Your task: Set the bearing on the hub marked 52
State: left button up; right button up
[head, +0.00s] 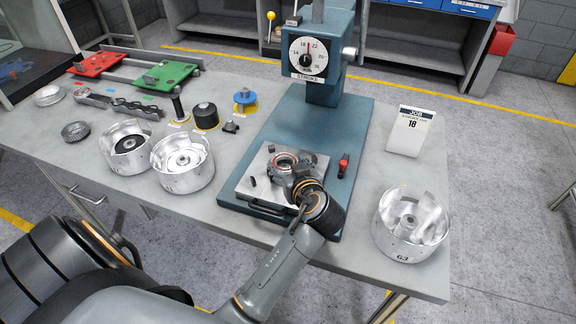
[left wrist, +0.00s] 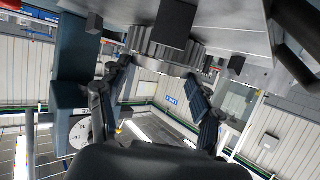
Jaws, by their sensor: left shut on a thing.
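My left gripper (head: 291,172) reaches in over the plate under the press. It is shut on a ridged metal ring (left wrist: 160,52), which sits between its fingers in the left wrist view. In the head view this part shows as a round piece with a reddish ring (head: 284,161), partly hidden by the gripper. I cannot tell whether it is the bearing or a hub. I cannot read a 52 anywhere. My right gripper is out of view.
A blue press (head: 321,60) with a dial stands behind the plate (head: 262,190). Black and blue pieces (head: 245,100) stand left of the press. Red (head: 99,64) and green (head: 166,76) plates lie at the back left. A JOB card (head: 410,131) reads 18. The right table edge is close to the right drum.

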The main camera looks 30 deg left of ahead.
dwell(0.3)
pick_arm(q)
jog(key=shift+f+b, duration=0.25)
jog(key=shift+b, duration=0.1)
jog(key=o, duration=1.4)
jog(key=shift+c, duration=0.2)
jog(key=shift+r+p, duration=0.75)
jog(key=shift+r, duration=0.15)
jog(key=shift+r+p, duration=2.85)
jog(key=shift+r, duration=0.8)
